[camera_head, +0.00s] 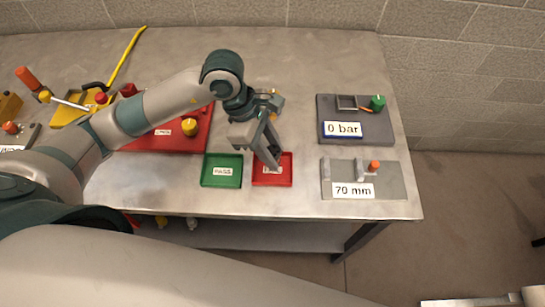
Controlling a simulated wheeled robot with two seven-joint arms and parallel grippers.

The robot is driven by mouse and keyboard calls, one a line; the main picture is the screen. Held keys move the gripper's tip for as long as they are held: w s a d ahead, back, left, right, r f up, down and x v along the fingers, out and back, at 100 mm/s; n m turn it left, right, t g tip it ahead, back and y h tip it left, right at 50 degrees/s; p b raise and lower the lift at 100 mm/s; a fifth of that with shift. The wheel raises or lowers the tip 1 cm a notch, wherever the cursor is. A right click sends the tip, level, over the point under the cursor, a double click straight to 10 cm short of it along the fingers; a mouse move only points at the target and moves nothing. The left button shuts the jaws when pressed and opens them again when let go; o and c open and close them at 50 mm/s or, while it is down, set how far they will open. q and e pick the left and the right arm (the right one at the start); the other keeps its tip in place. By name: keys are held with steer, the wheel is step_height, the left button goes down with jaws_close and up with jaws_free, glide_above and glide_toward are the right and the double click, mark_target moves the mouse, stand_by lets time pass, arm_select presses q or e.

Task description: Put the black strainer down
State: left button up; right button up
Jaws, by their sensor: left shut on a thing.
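My left gripper (272,158) points down over the small red tray (287,182), which has a label mostly covered by the fingers. It is shut on a small dark thing at its fingertips, which appears to be the black strainer; the fingers hide most of it. I cannot tell whether the strainer touches the tray floor. The green tray (221,182) labelled PASS sits just left of the red tray and looks empty. My right gripper does not show.
A grey gauge block (355,122) reading 0 bar and a grey measuring plate (390,182) reading 70 mm lie at the right. A larger red board (190,144) with a yellow knob (190,127) lies behind my left arm. Yellow and orange tools stand at the far left.

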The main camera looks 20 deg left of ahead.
arm_select(q)
steer(key=shift+f, duration=0.1)
step_height(320, 180, down, 2)
steer(key=shift+f+p, duration=0.2)
steer(key=shift+p, duration=0.7)
steer(key=shift+f, duration=0.65)
steer(key=shift+f, duration=0.15)
steer(key=o, duration=0.8)
